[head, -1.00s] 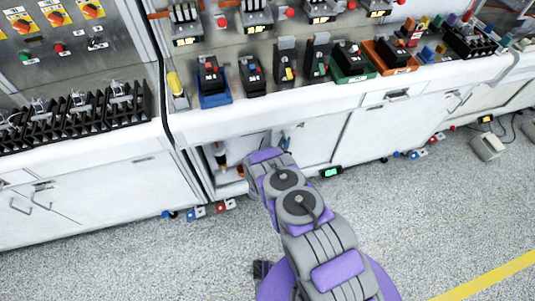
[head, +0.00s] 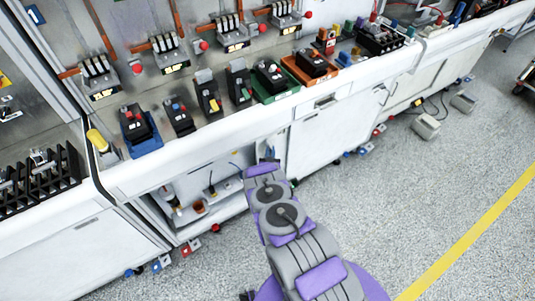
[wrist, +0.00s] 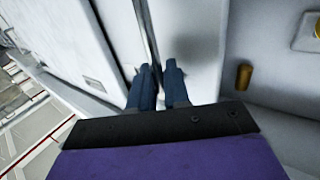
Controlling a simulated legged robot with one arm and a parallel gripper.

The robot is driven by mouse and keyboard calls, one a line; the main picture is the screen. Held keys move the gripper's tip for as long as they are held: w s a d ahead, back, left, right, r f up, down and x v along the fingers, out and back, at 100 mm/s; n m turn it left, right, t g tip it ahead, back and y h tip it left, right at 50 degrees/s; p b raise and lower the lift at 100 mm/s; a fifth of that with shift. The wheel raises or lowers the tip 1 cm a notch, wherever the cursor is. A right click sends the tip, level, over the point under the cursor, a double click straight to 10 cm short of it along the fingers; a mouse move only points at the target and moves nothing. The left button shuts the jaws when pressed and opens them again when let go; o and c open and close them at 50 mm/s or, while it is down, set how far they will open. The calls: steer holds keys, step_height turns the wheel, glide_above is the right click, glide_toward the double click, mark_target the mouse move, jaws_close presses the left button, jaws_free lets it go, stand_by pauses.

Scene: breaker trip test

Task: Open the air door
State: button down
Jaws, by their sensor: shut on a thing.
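In the wrist view, my gripper (wrist: 160,78) has its two dark blue fingers a little apart, shut on the edge of the white air door (wrist: 190,40). The fingertips and the gripped part are partly hidden against the white panel. In the head view, my arm reaches down to the lower cabinet, with its end (head: 264,167) at the right side of an open compartment (head: 205,222).
Inside the compartment are a bottle (head: 169,196) and an orange-brown container (head: 199,206). The bench above holds several breakers, including one in a blue tray (head: 147,147). A closed white cabinet panel (head: 330,135) is to the right.

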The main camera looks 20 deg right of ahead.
steer(key=shift+a+r, duration=0.1)
steer(key=shift+a, duration=0.55)
steer(key=c, duration=1.4)
jaws_free()
steer(key=shift+o, duration=0.2)
steer(key=p+v, duration=0.1)
steer(key=v, duration=1.6)
steer(key=shift+s+d, duration=0.15)
steer(key=shift+s, duration=0.05)
steer(key=shift+s, duration=0.1)
